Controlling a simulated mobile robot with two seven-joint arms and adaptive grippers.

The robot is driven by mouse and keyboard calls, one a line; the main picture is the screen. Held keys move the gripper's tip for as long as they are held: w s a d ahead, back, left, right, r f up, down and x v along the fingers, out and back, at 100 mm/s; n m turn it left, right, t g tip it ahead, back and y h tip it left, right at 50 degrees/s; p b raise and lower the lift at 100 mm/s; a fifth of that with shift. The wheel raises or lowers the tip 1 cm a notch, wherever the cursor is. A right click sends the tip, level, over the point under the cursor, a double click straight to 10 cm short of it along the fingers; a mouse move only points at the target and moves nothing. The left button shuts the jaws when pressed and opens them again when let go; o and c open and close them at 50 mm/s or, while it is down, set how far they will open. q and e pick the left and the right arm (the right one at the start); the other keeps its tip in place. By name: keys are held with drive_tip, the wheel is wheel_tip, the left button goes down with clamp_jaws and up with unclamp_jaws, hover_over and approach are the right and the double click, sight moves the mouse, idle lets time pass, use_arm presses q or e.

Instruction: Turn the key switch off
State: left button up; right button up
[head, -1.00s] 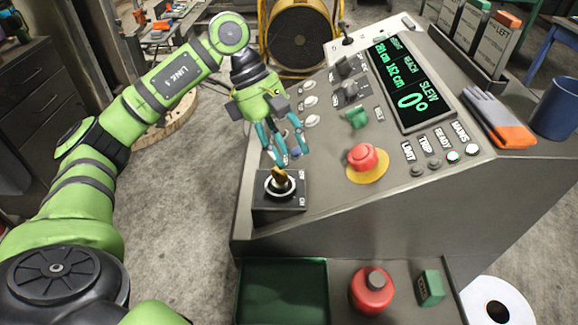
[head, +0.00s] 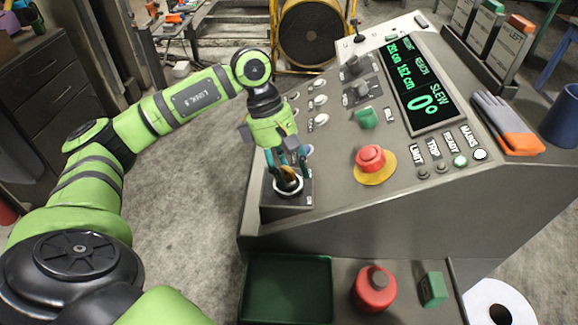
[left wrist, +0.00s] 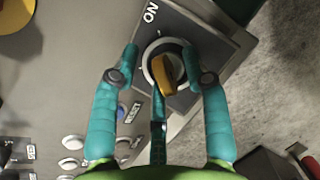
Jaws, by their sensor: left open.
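The key switch (left wrist: 161,66) sits in a dark square plate, with a yellow-brown key inside a pale ring. In the left wrist view the letters ON show on the plate at the upper left of the ring, and the key lies between my fingers. In the head view the key switch (head: 287,186) is at the console's near left corner, partly hidden by my fingers. My left gripper (head: 285,165) is over it, pointing down. In the left wrist view its teal fingers (left wrist: 160,65) are open, one on each side of the ring. My right gripper is not in view.
A red mushroom button (head: 370,158) on a yellow base and a green knob (head: 366,118) stand right of the switch. A display (head: 415,85), a glove (head: 507,125) and a blue mug (head: 564,118) are farther right. A green tray (head: 287,290) lies below.

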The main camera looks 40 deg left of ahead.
use_arm(q)
clamp_jaws()
drive_tip(key=n+t+b, duration=0.1)
drive_tip(key=n+b, duration=0.1)
drive_tip(key=shift+f+b, duration=0.2)
drive_tip(key=shift+b, duration=0.15)
drive_tip(key=n+t+b, duration=0.1)
drive_tip(key=n+b, duration=0.1)
drive_tip(key=n, duration=0.1)
drive_tip(key=shift+a+n+b, duration=0.1)
drive_tip(key=shift+n+b, duration=0.3)
drive_tip(key=n+t+b, duration=0.1)
drive_tip(key=n, duration=0.1)
drive_tip(key=shift+n+y+b, duration=0.3)
drive_tip(key=shift+n+y, duration=0.1)
drive_tip(key=n+t+b, duration=0.1)
drive_tip(key=n, duration=0.1)
drive_tip(key=shift+r+n+y, duration=0.15)
drive_tip(key=shift+n+y, duration=0.15)
drive_tip(key=shift+y, duration=0.1)
drive_tip(key=n, duration=0.2)
drive_tip(key=n+y+b, duration=0.1)
drive_tip(key=n, duration=0.1)
drive_tip(key=shift+s+a+n+t+y, duration=0.1)
drive_tip(key=shift+a+n+t+y, duration=0.05)
drive_tip(key=shift+n+t+y, duration=0.2)
drive_tip(key=shift+n, duration=0.25)
